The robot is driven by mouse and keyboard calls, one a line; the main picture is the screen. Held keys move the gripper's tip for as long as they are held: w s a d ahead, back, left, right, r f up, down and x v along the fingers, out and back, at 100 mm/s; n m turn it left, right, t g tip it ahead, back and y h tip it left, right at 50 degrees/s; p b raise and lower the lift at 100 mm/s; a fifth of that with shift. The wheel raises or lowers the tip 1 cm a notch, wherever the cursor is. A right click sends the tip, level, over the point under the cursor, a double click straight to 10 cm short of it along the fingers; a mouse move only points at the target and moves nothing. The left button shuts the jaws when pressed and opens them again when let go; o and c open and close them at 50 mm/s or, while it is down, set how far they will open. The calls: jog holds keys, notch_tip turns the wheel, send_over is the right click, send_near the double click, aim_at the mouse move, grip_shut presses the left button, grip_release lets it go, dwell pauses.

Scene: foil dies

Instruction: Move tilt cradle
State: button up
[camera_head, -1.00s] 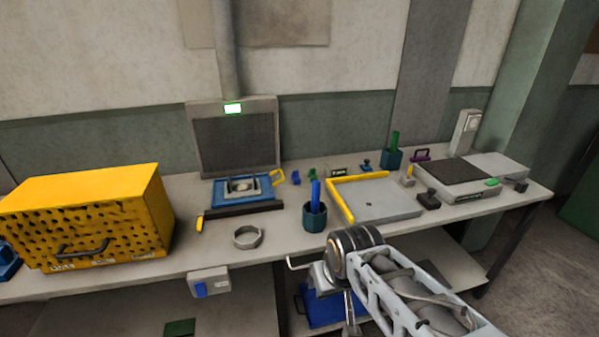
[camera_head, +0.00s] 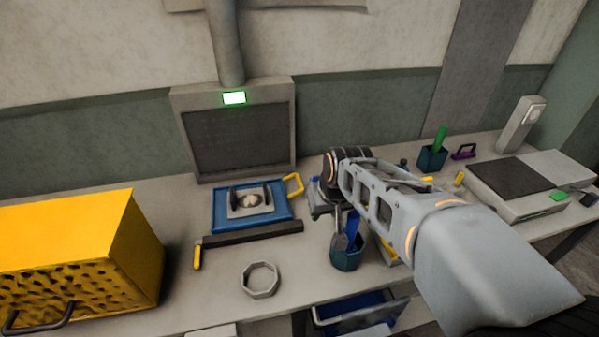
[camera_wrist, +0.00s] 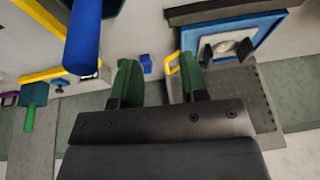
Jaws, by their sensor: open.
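What looks like the tilt cradle is a blue base (camera_head: 222,212) with a grey plate, two dark upright cheeks and a pale round piece between them. A yellow loop handle (camera_head: 297,184) stands at its right rear corner. It lies on the bench before a dark grey panel. In the wrist view the cradle (camera_wrist: 268,30) is at the upper right, its yellow handle (camera_wrist: 172,65) by the right fingertip; contact cannot be judged. My gripper (camera_wrist: 158,75) has two green fingers, apart and empty. In the head view my arm largely hides it, right of the cradle.
A dark bar (camera_head: 250,234) with a yellow end and a grey ring (camera_head: 260,279) lie in front. A teal cup (camera_head: 346,261) with a blue-handled tool stands close under my arm. A yellow perforated box (camera_head: 70,235) is at left. The upright grey panel (camera_head: 240,143) is behind.

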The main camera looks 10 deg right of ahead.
jog(key=w+d+r+p, duration=0.1)
jog(key=w+r+p, duration=0.1)
jog(key=w, duration=1)
jog(key=y, duration=0.1)
send_near(300, 182)
jog(key=shift+t, duration=0.4)
jog(key=x, duration=0.2)
jog(key=p+x, duration=0.1)
jog(key=x, duration=0.1)
jog(key=p+x, duration=0.1)
jog(key=x, duration=0.2)
jog(key=shift+s+f, duration=0.15)
jog(key=shift+s, duration=0.1)
jog(key=shift+x, duration=0.75)
jog(key=shift+c, duration=0.3)
grip_shut()
